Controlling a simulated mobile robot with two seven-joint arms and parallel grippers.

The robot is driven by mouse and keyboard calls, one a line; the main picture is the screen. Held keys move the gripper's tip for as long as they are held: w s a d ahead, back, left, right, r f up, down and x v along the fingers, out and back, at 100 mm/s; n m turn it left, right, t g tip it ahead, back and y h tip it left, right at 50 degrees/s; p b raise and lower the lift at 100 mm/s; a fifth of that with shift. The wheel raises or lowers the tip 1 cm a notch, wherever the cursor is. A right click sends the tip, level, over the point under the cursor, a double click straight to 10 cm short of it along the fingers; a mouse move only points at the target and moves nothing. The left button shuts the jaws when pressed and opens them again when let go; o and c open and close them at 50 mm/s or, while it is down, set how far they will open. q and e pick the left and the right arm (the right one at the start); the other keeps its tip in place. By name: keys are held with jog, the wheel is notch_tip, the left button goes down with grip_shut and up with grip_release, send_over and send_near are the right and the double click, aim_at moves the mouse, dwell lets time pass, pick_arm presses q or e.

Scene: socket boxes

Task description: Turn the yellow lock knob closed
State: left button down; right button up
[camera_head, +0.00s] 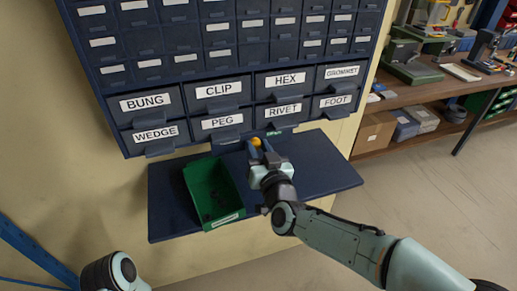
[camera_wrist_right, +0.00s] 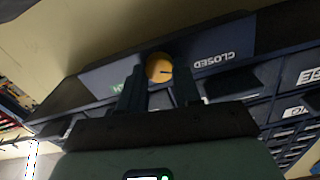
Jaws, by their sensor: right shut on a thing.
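The yellow lock knob (camera_head: 256,142) sits on the dark blue cabinet, below the RIVET and PEG drawers. In the right wrist view the round knob (camera_wrist_right: 158,67) shows between my fingertips, with a short dark mark on its face towards the right. A CLOSED label (camera_wrist_right: 213,61), upside down, is to its right. A green label (camera_wrist_right: 118,87) to its left is partly hidden by a finger. My right gripper (camera_head: 257,152) is shut on the knob; it also shows in the wrist view (camera_wrist_right: 160,80). My left gripper is out of view.
A green bin (camera_head: 213,190) stands on the dark blue shelf (camera_head: 320,172), left of my right gripper. Labelled drawers (camera_head: 218,90) rise above. A workbench (camera_head: 450,88) with tools and boxes stands at the right. The right part of the shelf is clear.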

jog(key=o, duration=1.1)
jog(key=shift+c, duration=0.2)
jog(key=b+v, duration=0.1)
jog(key=v, duration=1.2)
jog(key=shift+s, duration=0.2)
